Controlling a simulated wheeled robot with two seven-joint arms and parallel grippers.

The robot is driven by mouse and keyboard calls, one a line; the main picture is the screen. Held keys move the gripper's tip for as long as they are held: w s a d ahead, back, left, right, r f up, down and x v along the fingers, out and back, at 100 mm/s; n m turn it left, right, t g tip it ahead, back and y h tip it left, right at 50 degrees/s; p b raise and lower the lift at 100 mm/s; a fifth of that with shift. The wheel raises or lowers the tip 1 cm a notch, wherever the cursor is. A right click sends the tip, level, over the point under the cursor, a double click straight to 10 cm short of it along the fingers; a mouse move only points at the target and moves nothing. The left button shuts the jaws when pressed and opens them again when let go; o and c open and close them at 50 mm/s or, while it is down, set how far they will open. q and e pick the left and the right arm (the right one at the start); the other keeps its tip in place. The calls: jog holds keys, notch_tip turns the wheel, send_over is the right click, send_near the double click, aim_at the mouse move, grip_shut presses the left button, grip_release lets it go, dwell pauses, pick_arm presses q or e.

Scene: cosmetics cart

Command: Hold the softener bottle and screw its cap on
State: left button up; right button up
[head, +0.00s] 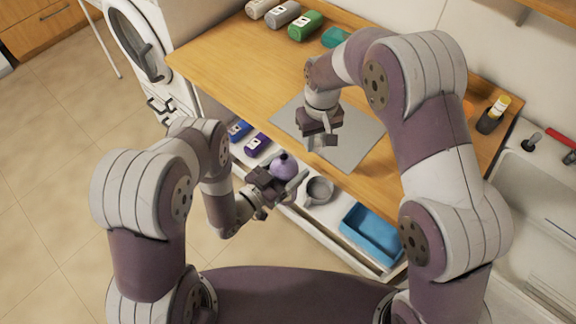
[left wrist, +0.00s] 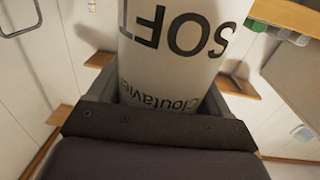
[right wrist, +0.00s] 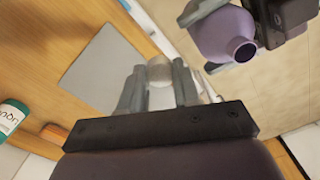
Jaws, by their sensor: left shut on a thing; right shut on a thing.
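The softener bottle (head: 284,167) is lavender, with a bare dark neck, and is held in the air at the table's front edge. My left gripper (head: 280,188) is shut around its body. In the left wrist view the bottle's pale side (left wrist: 180,45) shows upside-down SOFT lettering between the fingers. In the right wrist view the bottle (right wrist: 225,35) shows its open neck, to the upper right of the right gripper. My right gripper (head: 323,141) is shut on a small whitish cap (right wrist: 160,71), apart from the bottle and above the mat. The cap is hard to make out in the head view.
A grey mat (head: 353,146) lies on the wooden table (head: 235,65). Below the table edge are a grey mug (head: 318,190), a blue tray (head: 368,237) and small bottles.

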aim_at(285, 157)
jog(key=s+a+r+n, duration=0.1)
jog(key=a+r, duration=0.1)
jog(key=s+a+r+n, duration=0.2)
jog(key=a+r, duration=0.1)
jog(key=s+a+r+n, duration=0.1)
jog(key=a+r, duration=0.1)
jog(key=r, duration=0.1)
jog(key=shift+s+a+r+n, duration=0.1)
jog(key=shift+s+a+n, duration=0.1)
jog(key=shift+s+n, duration=0.2)
jog(key=shift+d, duration=0.15)
jog(key=shift+f, duration=0.2)
jog(key=shift+f, duration=1.9)
jog(key=shift+f, duration=0.85)
jog(key=shift+f, duration=0.6)
